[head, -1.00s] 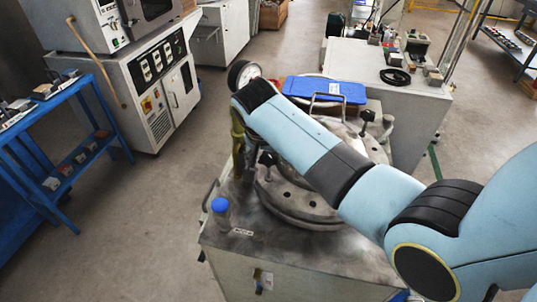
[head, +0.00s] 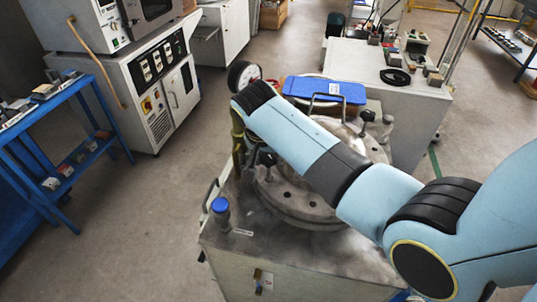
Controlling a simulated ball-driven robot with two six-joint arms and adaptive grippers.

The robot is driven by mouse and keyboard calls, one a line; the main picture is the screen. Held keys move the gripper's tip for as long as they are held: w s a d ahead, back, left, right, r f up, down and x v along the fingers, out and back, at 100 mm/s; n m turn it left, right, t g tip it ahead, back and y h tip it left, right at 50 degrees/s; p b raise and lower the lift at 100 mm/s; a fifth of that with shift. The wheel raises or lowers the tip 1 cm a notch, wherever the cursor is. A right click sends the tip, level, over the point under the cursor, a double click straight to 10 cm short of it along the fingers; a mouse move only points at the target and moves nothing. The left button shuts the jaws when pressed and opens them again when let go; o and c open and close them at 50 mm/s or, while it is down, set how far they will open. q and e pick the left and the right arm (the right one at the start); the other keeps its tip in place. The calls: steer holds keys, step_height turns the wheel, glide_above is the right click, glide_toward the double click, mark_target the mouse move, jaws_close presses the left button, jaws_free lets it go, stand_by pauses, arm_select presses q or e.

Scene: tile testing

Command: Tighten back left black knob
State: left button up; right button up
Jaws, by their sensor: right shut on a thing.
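A round metal lid (head: 300,207) sits on the grey tile-testing machine. One black knob (head: 267,158) stands at its front left and another (head: 367,117) at its back right. The back left black knob is hidden behind my right arm. My right arm crosses over the lid from the right, and its wrist ends above the lid's left back side. My right gripper (head: 249,132) is below the wrist, mostly covered by the arm. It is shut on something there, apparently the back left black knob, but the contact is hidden. My left gripper is not in view.
A pressure gauge (head: 242,74) stands close behind my right wrist. A blue case (head: 325,90) lies behind the lid. A blue shelf (head: 75,145) is at left, with open floor between.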

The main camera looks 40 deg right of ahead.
steer(key=m+g, duration=0.1)
steer(key=m, duration=0.2)
steer(key=shift+w+m+h, duration=0.15)
steer(key=shift+m+h, duration=0.25)
steer(key=m+g, duration=0.1)
steer(key=m, duration=0.2)
steer(key=shift+m+g, duration=0.3)
steer(key=m+g+b, duration=0.1)
steer(key=m, duration=0.1)
steer(key=m+g+b, duration=0.1)
steer(key=m, duration=0.2)
steer(key=shift+w, duration=0.15)
steer(key=m+g+y+b, duration=0.1)
steer(key=m, duration=0.4)
steer(key=shift+b, duration=0.3)
steer(key=shift+m+g, duration=0.3)
steer(key=o, duration=1.2)
steer(key=shift+r, duration=0.1)
